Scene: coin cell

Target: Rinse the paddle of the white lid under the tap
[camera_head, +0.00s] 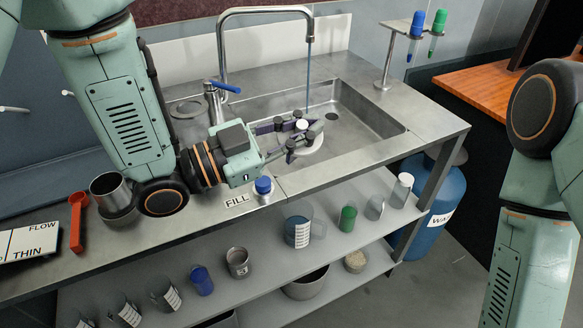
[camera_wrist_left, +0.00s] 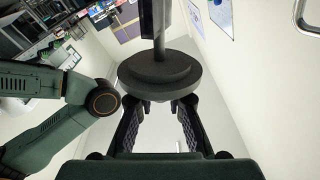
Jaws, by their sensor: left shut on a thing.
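My left gripper (camera_head: 306,137) reaches over the steel sink (camera_head: 375,133) from the left. It is shut on the white lid (camera_head: 308,152), whose pale round edge shows under the fingers. In the left wrist view the lid is a dark, shaded disc (camera_wrist_left: 160,75) just beyond the fingertips (camera_wrist_left: 160,103), and a stem (camera_wrist_left: 159,30) rises from it to a flat dark paddle cut by the top edge. The tap (camera_head: 222,50) has a blue lever (camera_head: 226,87). A thin blue stream (camera_head: 308,75) falls from its spout toward the gripper. Whether it touches the paddle is unclear. My right gripper is out of frame.
A blue-capped bottle (camera_head: 263,187) stands by the FILL label (camera_head: 237,200) at the counter's front. Shelves below carry several vessels. The right of the basin is clear.

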